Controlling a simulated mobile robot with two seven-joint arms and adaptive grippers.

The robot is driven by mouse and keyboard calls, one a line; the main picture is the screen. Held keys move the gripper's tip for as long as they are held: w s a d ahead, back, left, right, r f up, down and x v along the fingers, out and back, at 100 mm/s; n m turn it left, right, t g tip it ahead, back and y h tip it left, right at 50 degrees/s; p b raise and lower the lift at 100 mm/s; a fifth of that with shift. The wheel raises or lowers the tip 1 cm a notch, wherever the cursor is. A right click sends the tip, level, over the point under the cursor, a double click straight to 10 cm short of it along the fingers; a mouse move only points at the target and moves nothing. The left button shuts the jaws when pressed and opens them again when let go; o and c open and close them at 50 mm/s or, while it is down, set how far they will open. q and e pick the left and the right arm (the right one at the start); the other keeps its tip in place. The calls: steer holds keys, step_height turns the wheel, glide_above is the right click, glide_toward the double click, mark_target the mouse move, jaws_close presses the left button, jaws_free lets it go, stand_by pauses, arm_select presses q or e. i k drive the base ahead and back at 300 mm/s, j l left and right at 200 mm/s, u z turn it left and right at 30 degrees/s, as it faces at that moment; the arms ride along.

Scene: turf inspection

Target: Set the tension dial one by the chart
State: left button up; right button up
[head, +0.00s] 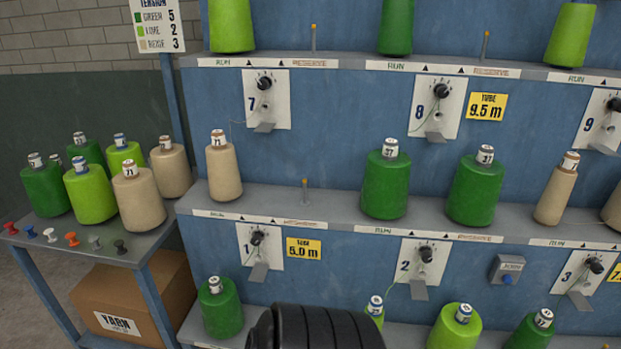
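Tension dial one (257,238) is a black knob on a white plate marked 1 (246,250), on the blue panel left of centre. Its pointer setting is too small to read. A thin thread runs down from the plate near a metal tab (259,272). A dark green cone (222,309) stands below and left of the plate. The tension chart (157,25) at the upper left reads green 5, lime 2, beige 3. Neither gripper shows in the head view.
Dials on plates 2 (426,254), 3 (596,265), 7 (264,83) and 8 (440,90) are nearby. A yellow tube card (305,249) reads 5.0 m. A side table (60,241) holds several cones and coloured pegs, above a yarn box (130,312).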

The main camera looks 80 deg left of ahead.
mark_target(255, 241)
steer(key=k+j+u, duration=0.1)
steer(key=u, duration=2.95)
steer(key=i, duration=0.05)
